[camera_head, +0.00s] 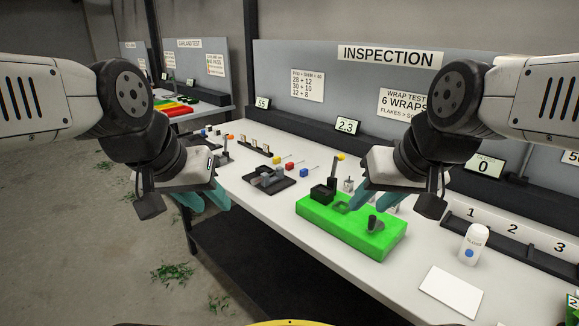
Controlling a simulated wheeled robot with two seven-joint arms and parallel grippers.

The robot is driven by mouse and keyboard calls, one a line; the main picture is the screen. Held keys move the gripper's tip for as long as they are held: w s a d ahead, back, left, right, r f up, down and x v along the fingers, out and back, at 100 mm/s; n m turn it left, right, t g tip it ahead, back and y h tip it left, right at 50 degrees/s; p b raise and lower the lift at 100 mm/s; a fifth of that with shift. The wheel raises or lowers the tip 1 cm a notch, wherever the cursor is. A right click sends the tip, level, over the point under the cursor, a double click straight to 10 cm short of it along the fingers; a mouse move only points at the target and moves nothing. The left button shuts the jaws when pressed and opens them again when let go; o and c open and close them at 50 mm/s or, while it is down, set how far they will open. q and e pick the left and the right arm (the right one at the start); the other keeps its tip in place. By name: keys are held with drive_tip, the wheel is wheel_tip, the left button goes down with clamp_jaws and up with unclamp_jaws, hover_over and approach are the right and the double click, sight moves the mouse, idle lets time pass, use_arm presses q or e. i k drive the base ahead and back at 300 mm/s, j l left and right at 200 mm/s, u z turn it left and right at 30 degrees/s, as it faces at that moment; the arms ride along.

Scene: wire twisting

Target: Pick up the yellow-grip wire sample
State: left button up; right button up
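The yellow-grip wire sample (277,160) appears as a small yellow block with a thin wire, lying on the white bench near the middle of the camera_head view. Wire samples with a red grip (289,167) and a blue grip (304,172) lie beside it. My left gripper (208,203) is to the left of the samples, near the bench's front edge, with its teal fingers apart and empty. My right gripper (366,204) is to the right of the samples, in front of the green device, with its fingers apart and nothing visible between them.
A dark fixture (268,181) stands in front of the samples. A bright green device (346,228) with a yellow-knobbed lever stands to the right. A white bottle (474,244), a white card (451,290) and a numbered rack (515,236) are further right. Displays line the back.

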sight(276, 160)
drive_tip(key=i+j, duration=0.35)
drive_tip(key=i+j+z, duration=0.1)
drive_tip(key=i+j, duration=0.25)
drive_tip(key=j, duration=0.15)
drive_tip(key=i+j, duration=0.35)
drive_tip(key=i+j+z, duration=0.1)
drive_tip(key=i+j, duration=0.25)
drive_tip(key=j, duration=0.2)
drive_tip(key=i+j, duration=0.3)
drive_tip(key=j, duration=0.15)
drive_tip(key=i+z, duration=0.05)
